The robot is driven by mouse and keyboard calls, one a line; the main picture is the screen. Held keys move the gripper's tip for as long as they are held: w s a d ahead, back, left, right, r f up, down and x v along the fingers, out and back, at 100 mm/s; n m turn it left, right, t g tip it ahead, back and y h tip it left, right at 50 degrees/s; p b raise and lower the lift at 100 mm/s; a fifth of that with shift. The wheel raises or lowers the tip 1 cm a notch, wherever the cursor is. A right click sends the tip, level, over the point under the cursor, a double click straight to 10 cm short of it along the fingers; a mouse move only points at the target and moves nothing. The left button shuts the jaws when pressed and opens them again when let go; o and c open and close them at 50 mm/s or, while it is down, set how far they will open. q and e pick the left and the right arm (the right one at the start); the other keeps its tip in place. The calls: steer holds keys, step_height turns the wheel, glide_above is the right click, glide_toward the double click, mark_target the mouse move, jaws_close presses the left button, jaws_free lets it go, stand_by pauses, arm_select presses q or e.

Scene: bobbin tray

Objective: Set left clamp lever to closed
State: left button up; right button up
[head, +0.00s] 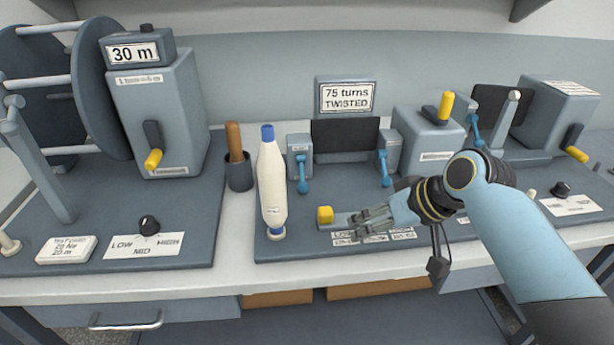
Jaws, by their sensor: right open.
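The left clamp (300,144) is a small grey block left of the dark panel, with a blue lever (303,178) hanging down its front. A matching clamp (390,142) right of the panel has its own blue lever (385,170) pointing down. My right gripper (362,222) is open and empty, low over the front of the board. Its fingers point left, just right of a yellow knob (325,214) and below and right of the left lever, apart from it. My left gripper is not in view.
A white bobbin (271,190) with blue ends stands just left of the left clamp. Behind it are a cup (239,176) with a wooden handle and a grey box (155,115) with a yellow-tipped crank. A sign (346,96) reads "75 turns TWISTED".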

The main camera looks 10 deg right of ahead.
mark_target(304, 178)
steer(key=w+a+r+t+y, duration=0.1)
steer(key=w+a+r, duration=0.15)
steer(key=w, duration=0.35)
steer(key=w+a+r+y, duration=0.1)
steer(key=w+a+r, duration=0.15)
steer(key=w, duration=0.45)
steer(key=b+x, duration=0.1)
steer(key=x, duration=0.2)
steer(key=b+x, duration=0.1)
steer(key=x, duration=0.2)
steer(key=b+x, duration=0.1)
steer(key=x, duration=0.2)
steer(key=shift+s+a+f, duration=0.2)
steer(key=shift+a, duration=0.05)
steer(key=shift+w+a+f+b, duration=0.35)
steer(key=shift+w+a+b, duration=0.05)
jaws_close()
